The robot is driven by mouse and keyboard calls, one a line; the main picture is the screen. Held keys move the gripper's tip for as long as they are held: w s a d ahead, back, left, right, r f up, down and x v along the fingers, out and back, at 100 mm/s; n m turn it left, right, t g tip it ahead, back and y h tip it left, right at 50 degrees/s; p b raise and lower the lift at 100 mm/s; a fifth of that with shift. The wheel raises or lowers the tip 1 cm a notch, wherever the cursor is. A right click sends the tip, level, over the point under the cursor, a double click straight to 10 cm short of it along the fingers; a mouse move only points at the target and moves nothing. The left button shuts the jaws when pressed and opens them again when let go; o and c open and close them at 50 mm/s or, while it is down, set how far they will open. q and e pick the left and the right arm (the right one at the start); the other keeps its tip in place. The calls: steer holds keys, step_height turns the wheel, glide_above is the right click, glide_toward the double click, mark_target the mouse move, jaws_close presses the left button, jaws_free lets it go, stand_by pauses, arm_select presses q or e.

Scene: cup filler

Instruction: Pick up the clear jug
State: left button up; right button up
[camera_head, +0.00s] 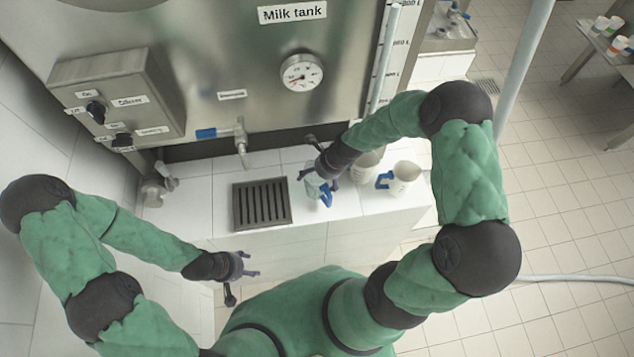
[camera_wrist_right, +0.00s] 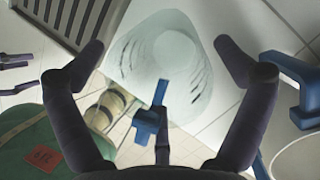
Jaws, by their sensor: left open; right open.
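The clear jug (camera_head: 314,188) stands on the white tiled counter below the tank, with its blue handle toward the front. In the right wrist view the clear jug (camera_wrist_right: 165,62) is seen from above, its blue handle (camera_wrist_right: 153,118) between my fingers. My right gripper (camera_head: 319,178) is over the jug and partly hides it. In the wrist view my right gripper (camera_wrist_right: 161,48) is open, one finger on each side of the jug and handle, with no clear contact. My left gripper (camera_head: 248,266) is open and empty in front of the counter.
White jugs stand right of the clear jug: one (camera_head: 366,166) partly behind my right arm, another (camera_head: 404,178) with a blue handle. A dark drain grate (camera_head: 262,203) lies left, under the tap (camera_head: 241,140) of the milk tank (camera_head: 225,70). The counter's front edge is close to the jug.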

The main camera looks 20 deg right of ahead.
steer(key=c, duration=0.9)
steer(key=shift+c, duration=0.3)
steer(key=shift+r, duration=0.15)
